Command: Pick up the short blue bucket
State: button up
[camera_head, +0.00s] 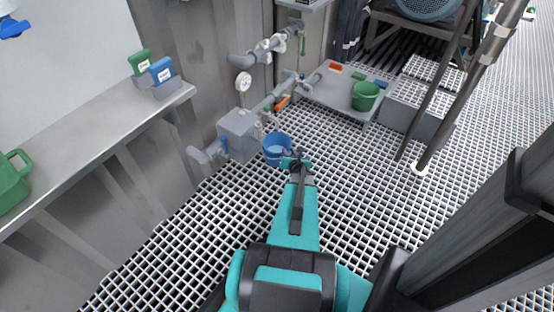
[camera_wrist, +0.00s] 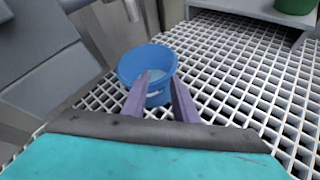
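The short blue bucket (camera_head: 276,151) stands on the grating floor beside the grey pump box in the head view. My gripper (camera_head: 296,158) is just right of and in front of the bucket in the head view. In the wrist view my gripper (camera_wrist: 159,78) has its two fingers apart, overlapping the bucket's near side and right edge. Nothing is held between them. Whether a finger touches the bucket cannot be told.
The grey pump box (camera_head: 238,134) with pipes and valves stands close behind and left of the bucket. A low grey platform (camera_head: 325,95) bears a green bucket (camera_head: 365,97). A bench (camera_head: 95,140) runs along the left wall.

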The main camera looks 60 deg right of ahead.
jog(key=s+d+n, duration=0.1)
jog(key=s+d+f+n+t+b, duration=0.1)
jog(key=s+d+n, duration=0.1)
jog(key=shift+b, duration=0.3)
jog(key=b+x, duration=0.1)
jog(key=x, duration=0.7)
jog(key=shift+w+d+b, duration=0.15)
jog(key=shift+d+b, duration=0.1)
jog(key=shift+b, duration=0.05)
jog(key=shift+f, duration=0.1)
dwell(0.4)
jog(key=shift+b+x, duration=0.9)
jog(key=shift+x, duration=1.7)
